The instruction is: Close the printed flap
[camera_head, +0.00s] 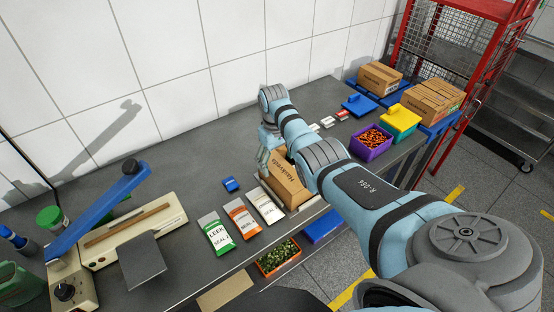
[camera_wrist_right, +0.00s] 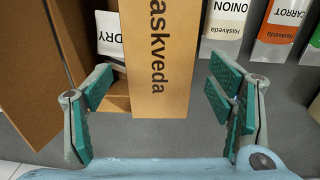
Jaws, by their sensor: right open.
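The open cardboard box (camera_head: 287,182) stands on the grey bench, partly hidden behind my right arm. Its flap printed "Haskveda" faces the bag side; in the right wrist view this printed flap (camera_wrist_right: 160,60) stands between my fingers. My right gripper (camera_wrist_right: 167,105) is open, with a teal-padded finger on each side of the flap and gaps showing on both sides. In the head view my right gripper (camera_head: 263,157) is at the back of the box. A white packet marked "DRY" (camera_wrist_right: 110,40) shows inside the box (camera_wrist_right: 40,60). My left gripper is not in view.
Leek (camera_head: 215,235), carrot (camera_head: 242,218) and onion (camera_head: 264,205) bags lie left of the box. A sealer with a blue lever (camera_head: 100,208) is at left. A purple bin (camera_head: 371,146) and closed cartons (camera_head: 433,98) are at right. A wall runs behind the bench.

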